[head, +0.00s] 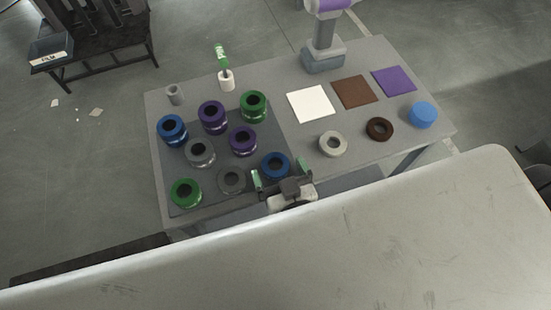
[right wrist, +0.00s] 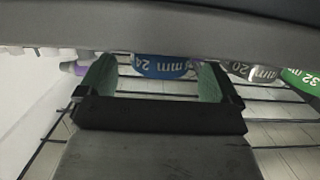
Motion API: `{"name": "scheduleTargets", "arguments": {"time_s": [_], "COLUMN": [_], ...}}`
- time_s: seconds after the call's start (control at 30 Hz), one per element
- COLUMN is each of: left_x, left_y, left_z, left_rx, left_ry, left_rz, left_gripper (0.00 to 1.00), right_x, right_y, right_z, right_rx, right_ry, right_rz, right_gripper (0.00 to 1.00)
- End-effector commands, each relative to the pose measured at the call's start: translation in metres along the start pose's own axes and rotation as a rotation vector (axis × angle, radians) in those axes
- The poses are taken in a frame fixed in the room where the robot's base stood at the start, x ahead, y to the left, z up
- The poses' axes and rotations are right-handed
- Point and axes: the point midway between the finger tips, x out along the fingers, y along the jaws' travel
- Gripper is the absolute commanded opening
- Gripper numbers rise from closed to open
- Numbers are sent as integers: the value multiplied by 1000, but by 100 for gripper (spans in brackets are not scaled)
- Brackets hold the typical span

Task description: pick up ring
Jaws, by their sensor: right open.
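Several rings stand on a dark mat (head: 222,131) on the grey table in the head view. A blue ring (head: 276,166) sits at the mat's front right corner. My right gripper (head: 280,174) is open there, its green-padded fingers to either side of this ring. In the right wrist view the blue ring (right wrist: 160,65), marked 24 mm, shows between the open fingertips (right wrist: 158,72); I cannot tell whether they touch it. A grey ring (head: 231,180) lies to its left and a purple ring (head: 243,141) behind it. A white ring (head: 333,144) and a brown ring (head: 379,129) lie off the mat. My left gripper is not in view.
The table (head: 300,145) also bears white (head: 311,104), brown (head: 354,92) and purple (head: 394,81) squares, a blue round thing (head: 424,115), a drill-like tool (head: 323,45) and small cups. In the right wrist view, grey (right wrist: 250,72) and green (right wrist: 302,80) rings stand to the right.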

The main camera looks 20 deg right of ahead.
Motion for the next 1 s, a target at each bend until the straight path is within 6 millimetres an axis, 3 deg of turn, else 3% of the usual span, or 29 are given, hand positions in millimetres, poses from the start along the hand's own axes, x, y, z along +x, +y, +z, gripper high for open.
{"name": "scheduleTargets", "arguments": {"time_s": [0.13,0.4,0.77,1.0], "left_x": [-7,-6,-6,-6], "left_y": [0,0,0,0], "left_z": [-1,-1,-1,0], "left_rx": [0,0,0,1], "left_ry": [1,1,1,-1], "left_rz": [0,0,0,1], "left_gripper": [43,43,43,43], "right_x": [16,18,18,18], "right_y": [0,0,0,0], "right_z": [-1,1,1,0], "right_rx": [0,1,0,1], "right_ry": [1,0,0,1], "right_rz": [0,0,0,-1], "right_gripper": [94,92,38,38]}}
